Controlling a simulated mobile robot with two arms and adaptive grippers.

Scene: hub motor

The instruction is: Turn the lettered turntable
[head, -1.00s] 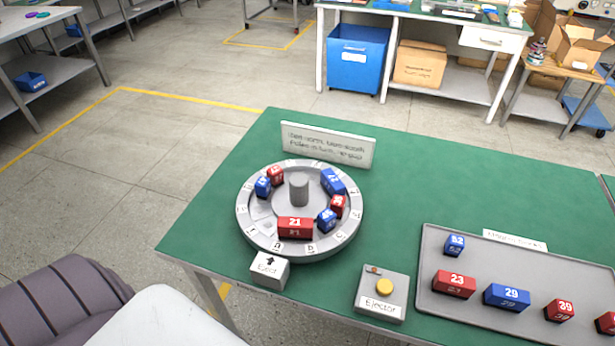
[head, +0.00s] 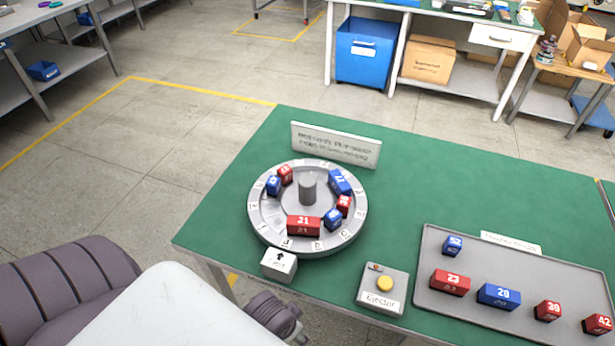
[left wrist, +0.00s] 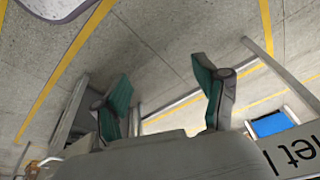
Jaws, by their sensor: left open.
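The lettered turntable (head: 258,222) is a round grey disc with letter labels around its rim and a grey central post (head: 308,188). Red and blue numbered blocks sit in it, among them red block 21 (head: 304,226) at the front and blue block 27 (head: 340,182) at the back right. A white block with an arrow (head: 279,264) stands at its front edge. In the left wrist view my left gripper (left wrist: 165,95) is open and empty, with floor behind its fingers. In the head view a dark part of my arm shows at the bottom, below the table edge. My right gripper is out of view.
An ejector box (head: 382,290) with a yellow button stands right of the turntable. A grey tray (head: 440,305) with several numbered blocks lies at the right. A sign (head: 336,145) stands behind the turntable. The green table (head: 410,180) is clear at the back right.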

